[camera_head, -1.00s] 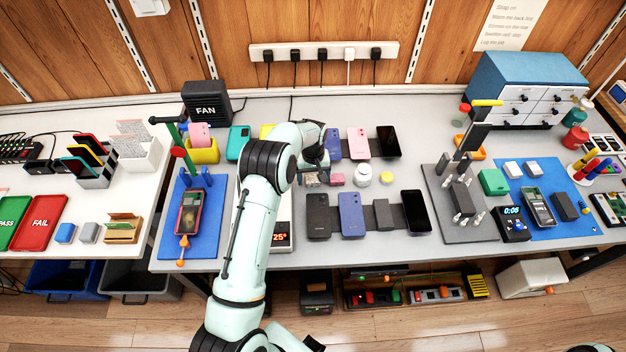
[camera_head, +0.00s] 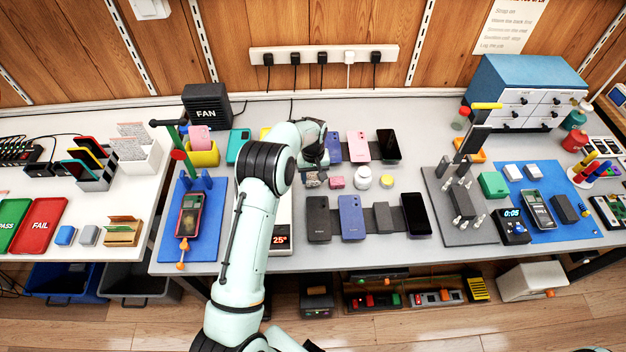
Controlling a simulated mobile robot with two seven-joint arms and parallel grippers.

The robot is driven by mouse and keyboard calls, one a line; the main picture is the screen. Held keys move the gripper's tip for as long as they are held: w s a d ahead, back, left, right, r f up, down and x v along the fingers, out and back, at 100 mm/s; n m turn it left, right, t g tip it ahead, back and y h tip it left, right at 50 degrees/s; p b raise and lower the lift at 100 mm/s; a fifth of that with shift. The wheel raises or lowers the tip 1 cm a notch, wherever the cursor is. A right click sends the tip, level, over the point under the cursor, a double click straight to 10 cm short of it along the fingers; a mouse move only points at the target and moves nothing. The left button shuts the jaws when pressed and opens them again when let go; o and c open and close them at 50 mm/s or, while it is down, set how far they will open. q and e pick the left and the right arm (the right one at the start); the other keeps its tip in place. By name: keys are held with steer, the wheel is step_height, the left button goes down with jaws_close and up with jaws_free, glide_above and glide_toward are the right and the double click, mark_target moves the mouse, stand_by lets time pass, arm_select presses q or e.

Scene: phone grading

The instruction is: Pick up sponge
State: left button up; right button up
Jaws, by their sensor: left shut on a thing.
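The sponge appears to be a small speckled grey-brown block (camera_head: 313,180) near the middle of the grey table. My left gripper (camera_head: 314,171) reaches over it from the left and is shut on it. The fingers and wrist hide part of the block, and I cannot tell whether it is clear of the table. My right gripper is not in view.
A white jar (camera_head: 363,178) and a yellow-lidded pot (camera_head: 386,182) stand to the right. Several phones lie behind and in front, including a blue one (camera_head: 351,217). A black fan (camera_head: 207,104) stands at the back left. A grey fixture plate (camera_head: 440,215) is farther right.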

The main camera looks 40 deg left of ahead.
mark_target(313, 178)
arm_select(q)
step_height(313, 178, up, 18)
steer(key=p, duration=0.1)
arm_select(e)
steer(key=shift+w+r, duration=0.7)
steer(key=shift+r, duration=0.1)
